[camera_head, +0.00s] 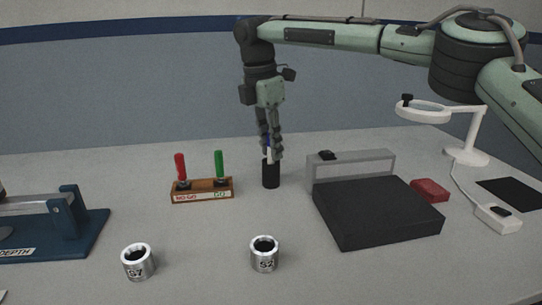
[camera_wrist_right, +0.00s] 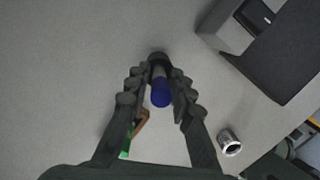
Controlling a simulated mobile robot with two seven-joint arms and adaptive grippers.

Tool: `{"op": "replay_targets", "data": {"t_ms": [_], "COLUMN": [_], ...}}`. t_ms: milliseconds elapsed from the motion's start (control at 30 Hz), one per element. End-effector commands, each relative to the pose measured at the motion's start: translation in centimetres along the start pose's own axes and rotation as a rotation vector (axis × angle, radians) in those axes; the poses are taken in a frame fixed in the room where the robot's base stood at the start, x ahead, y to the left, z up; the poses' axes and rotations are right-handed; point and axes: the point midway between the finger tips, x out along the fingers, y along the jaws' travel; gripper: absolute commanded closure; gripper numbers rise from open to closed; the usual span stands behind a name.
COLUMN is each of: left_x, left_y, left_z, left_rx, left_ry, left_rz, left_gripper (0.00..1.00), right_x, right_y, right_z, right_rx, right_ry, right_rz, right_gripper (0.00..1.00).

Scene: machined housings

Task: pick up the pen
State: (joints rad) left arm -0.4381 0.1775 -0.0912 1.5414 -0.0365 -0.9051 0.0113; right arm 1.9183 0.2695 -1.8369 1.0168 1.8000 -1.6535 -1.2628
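The pen (camera_head: 269,154) has a blue top and a pale body and stands upright in a black cylindrical holder (camera_head: 271,177). My right gripper (camera_head: 271,150) comes down over it from above. In the right wrist view, the pen's blue end (camera_wrist_right: 160,93) lies between the two fingers (camera_wrist_right: 161,75), with grey table showing on both sides of it. The fingers look open around the pen, though the fingertips are close to it. The pen's lower end is hidden in the holder. My left gripper is in neither view.
A wooden stand (camera_head: 203,196) with red- and green-handled gauges is left of the holder. A black plate with a grey bridge (camera_head: 378,212) is on the right. Two metal rings (camera_head: 138,262) (camera_head: 264,254) stand in front. A blue fixture (camera_head: 75,228) is at far left.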

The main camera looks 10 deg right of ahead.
Motion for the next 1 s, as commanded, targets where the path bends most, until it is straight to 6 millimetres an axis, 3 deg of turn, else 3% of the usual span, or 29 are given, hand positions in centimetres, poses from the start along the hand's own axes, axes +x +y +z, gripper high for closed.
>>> {"op": "replay_targets", "data": {"t_ms": [33, 133, 567, 767, 1000], "left_x": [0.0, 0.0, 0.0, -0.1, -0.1], "left_y": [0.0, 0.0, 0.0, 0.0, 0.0], "left_z": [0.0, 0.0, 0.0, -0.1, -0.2], "left_rx": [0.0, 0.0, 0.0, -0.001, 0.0], "left_ry": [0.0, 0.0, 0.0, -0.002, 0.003], "left_rz": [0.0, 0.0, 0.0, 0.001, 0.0], "left_gripper": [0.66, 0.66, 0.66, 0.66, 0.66], "right_x": [0.0, 0.0, -0.6, -3.1, -8.5], "right_y": [0.0, 0.0, 0.0, 0.1, 0.1], "right_z": [0.0, 0.0, 0.1, 0.4, 1.2], "right_rx": [0.0, 0.0, 0.0, 0.002, 0.002], "right_ry": [0.0, 0.0, 0.0, 0.002, 0.002], "right_rz": [0.0, 0.0, 0.001, 0.003, 0.003], "right_gripper": [0.88, 1.0, 1.0, 1.0, 1.0]}}
